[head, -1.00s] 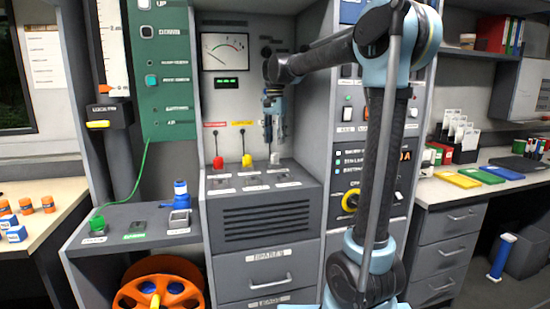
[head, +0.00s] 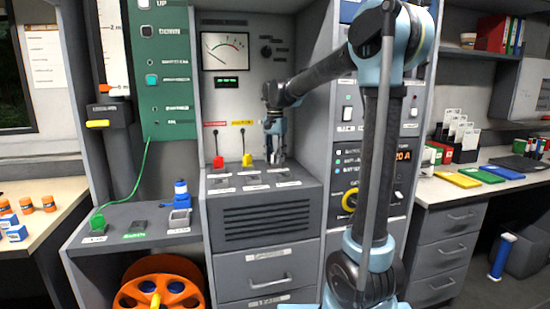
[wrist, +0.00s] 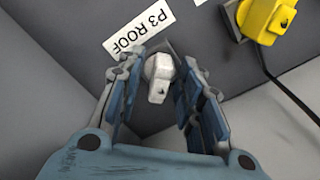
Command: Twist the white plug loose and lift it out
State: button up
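The white plug (wrist: 159,76) sits upright on the grey panel beside the "P3 ROOF" label (wrist: 139,29) in the wrist view. My gripper (wrist: 157,88) points down over it, with one blue-padded finger on each side. Gaps show between the plug and both fingers, so the gripper is open around it.
A yellow plug (wrist: 262,18) with a black cable stands beside the white one. A red plug (head: 218,162) stands further left. The panel's back wall (head: 232,110) rises behind the plugs, and a side wall (head: 313,100) stands to the right.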

grip_shut()
jog(key=shift+n, duration=2)
jog(key=shift+n, duration=2)
jog(key=shift+n, duration=1)
jog(key=shift+r, duration=1.05)
